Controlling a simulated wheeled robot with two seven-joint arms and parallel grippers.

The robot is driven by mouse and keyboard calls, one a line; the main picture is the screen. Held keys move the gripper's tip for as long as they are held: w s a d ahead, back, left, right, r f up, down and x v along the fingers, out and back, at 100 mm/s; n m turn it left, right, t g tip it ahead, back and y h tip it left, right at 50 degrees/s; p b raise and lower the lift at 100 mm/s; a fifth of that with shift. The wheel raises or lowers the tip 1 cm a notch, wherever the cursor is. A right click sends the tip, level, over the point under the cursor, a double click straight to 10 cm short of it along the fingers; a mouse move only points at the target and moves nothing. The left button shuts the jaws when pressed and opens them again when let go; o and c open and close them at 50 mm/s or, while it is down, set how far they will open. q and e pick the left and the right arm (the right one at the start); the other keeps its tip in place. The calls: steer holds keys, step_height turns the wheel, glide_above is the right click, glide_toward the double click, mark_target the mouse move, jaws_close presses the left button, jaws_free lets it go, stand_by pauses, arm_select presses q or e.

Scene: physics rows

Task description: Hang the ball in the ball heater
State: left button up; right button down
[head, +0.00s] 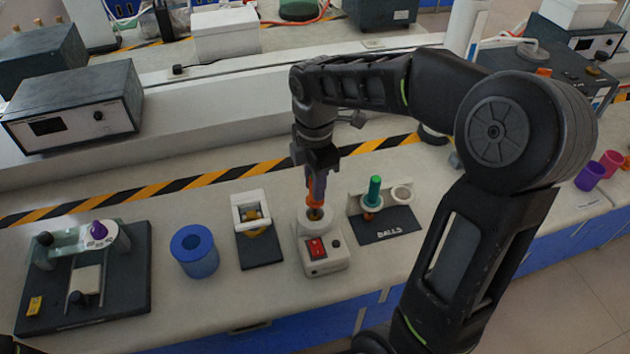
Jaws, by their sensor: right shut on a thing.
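The ball heater (323,258) is a small white box with a red switch and a round opening on top, near the middle of the bench. My right gripper (316,190) points down over it, shut on the orange handle of the ball (314,202). The handle's lower end is at the heater's opening, and a small brassy part shows there. I cannot tell whether the ball is touching the heater. The dark ball stand marked BALLS (388,224) is to the right, with a green-handled ball (374,190) in one holder and an empty ring beside it.
A stand with a brass-coloured part (261,251) and a blue cup (195,252) are left of the heater. A dark board with a glass piece and purple knob (98,230) is at far left. A striped tape line runs behind.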

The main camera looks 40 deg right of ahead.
steer(key=shift+f+b, duration=0.4)
steer(key=shift+f, duration=0.55)
steer(key=shift+f+b, duration=1.05)
steer(key=shift+f, duration=0.25)
steer(key=c, duration=0.7)
jaws_free()
steer(key=shift+r, duration=0.1)
steer(key=shift+c, duration=0.2)
steer(key=shift+r+p, duration=3.05)
steer(key=shift+r, duration=0.5)
